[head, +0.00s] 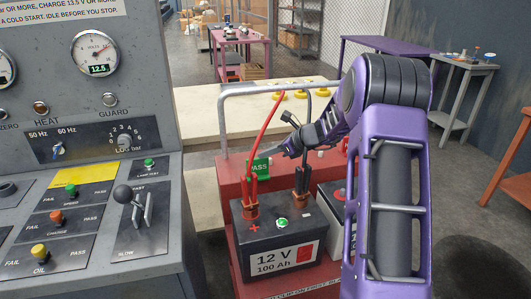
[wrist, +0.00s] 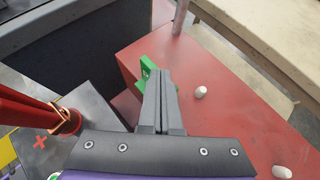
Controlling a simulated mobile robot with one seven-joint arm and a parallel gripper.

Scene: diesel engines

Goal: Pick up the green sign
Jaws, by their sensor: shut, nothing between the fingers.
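The green sign (head: 258,168) with the word PASS stands on the red cart (head: 228,175), behind the black battery, in the head view. In the wrist view the green sign (wrist: 147,66) shows partly at the left of my fingers, which hide some of it. My gripper (head: 290,152) is just to the right of the sign in the head view, above the cart. Its fingers (wrist: 163,48) are shut with nothing between them. Whether they touch the sign I cannot tell.
A 12 V battery (head: 278,245) with a red clamp (head: 250,205) and a black clamp (head: 301,184) stands in front of the sign. The cart's grey rail (head: 222,120) rises behind. A grey control console (head: 90,130) is at the left. Small white pegs (wrist: 201,92) stand on the red surface.

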